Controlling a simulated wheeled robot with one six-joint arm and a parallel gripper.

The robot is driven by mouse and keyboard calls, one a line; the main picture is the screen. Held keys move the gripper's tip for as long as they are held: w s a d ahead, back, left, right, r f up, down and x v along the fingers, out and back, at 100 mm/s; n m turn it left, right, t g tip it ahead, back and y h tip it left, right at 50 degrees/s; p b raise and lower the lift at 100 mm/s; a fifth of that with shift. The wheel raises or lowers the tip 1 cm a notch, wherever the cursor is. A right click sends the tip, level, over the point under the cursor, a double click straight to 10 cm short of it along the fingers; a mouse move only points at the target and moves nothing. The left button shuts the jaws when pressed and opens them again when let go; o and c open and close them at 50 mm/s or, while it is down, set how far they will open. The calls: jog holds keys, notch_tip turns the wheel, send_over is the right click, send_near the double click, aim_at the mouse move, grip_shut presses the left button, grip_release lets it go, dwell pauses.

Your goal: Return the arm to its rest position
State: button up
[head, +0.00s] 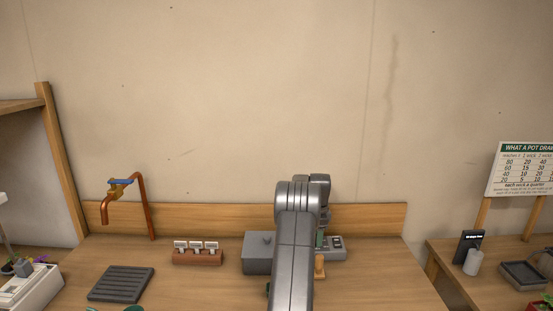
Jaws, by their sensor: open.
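My grey arm (294,250) rises from the bottom edge of the head view, right of centre, and bends at a rounded joint in front of the back wall. My gripper's fingers do not show; the arm hides whatever lies beyond that joint. The arm covers part of a grey box (258,254) and part of a device with small buttons (334,246) at the back of the wooden counter (205,285). A small orange-brown piece (319,268) shows just right of the arm.
A copper pipe with a blue-handled tap (150,210) stands at the back left. A ribbed dark mat (121,284) and a brown block with white tags (197,254) lie on the counter.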

jog(key=n, duration=0.4)
jog(key=shift+n, duration=0.4)
jog(key=n, duration=0.4)
jog(key=shift+n, duration=0.3)
jog(key=n, duration=0.5)
jog(key=shift+n, duration=2.4)
